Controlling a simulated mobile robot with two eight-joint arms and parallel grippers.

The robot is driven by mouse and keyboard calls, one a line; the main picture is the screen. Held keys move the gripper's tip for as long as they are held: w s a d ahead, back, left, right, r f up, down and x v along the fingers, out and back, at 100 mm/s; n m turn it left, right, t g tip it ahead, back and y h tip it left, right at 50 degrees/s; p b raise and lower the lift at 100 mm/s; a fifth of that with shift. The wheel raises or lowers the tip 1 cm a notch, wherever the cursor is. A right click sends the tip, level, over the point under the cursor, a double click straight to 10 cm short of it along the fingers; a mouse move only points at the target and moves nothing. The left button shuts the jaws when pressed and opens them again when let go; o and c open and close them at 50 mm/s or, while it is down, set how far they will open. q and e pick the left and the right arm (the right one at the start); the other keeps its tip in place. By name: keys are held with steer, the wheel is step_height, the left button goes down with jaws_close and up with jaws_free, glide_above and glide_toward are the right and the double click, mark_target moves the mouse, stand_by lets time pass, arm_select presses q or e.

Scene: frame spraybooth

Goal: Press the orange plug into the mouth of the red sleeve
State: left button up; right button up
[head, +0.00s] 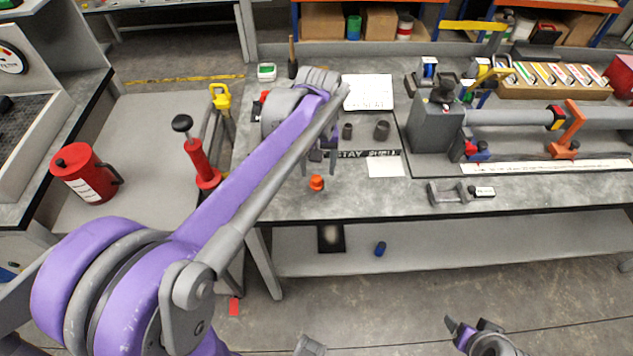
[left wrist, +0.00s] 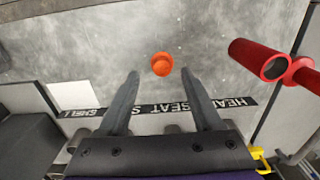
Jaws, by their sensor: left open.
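The orange plug (head: 316,183) stands near the front edge of the grey bench. In the left wrist view the plug (left wrist: 162,64) sits just beyond my fingertips, roughly midway between them and touching neither. My left gripper (head: 318,168) is open and empty above the bench, pointing down; its two spread fingers show in the left wrist view (left wrist: 162,76). A red tube (left wrist: 255,57) with a round, hollow-looking end is at the right of that view; I take it for the red sleeve. A red cylinder with a black knob (head: 202,162) stands left of the bench in the head view. My right gripper (head: 468,332) is low at the front.
A red can (head: 85,172) stands on the left table. Two dark cylinders (head: 382,130) are behind the plug. A grey fixture with a long tube (head: 437,122) occupies the bench's right side. A small grey block (head: 447,193) lies near the front edge. Bench around the plug is clear.

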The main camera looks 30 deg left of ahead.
mark_target(317, 178)
arm_select(q)
step_height(317, 178, down, 5)
steer(key=shift+a+r, duration=0.1)
steer(key=shift+a, duration=0.05)
jaws_close()
stand_by(0.4)
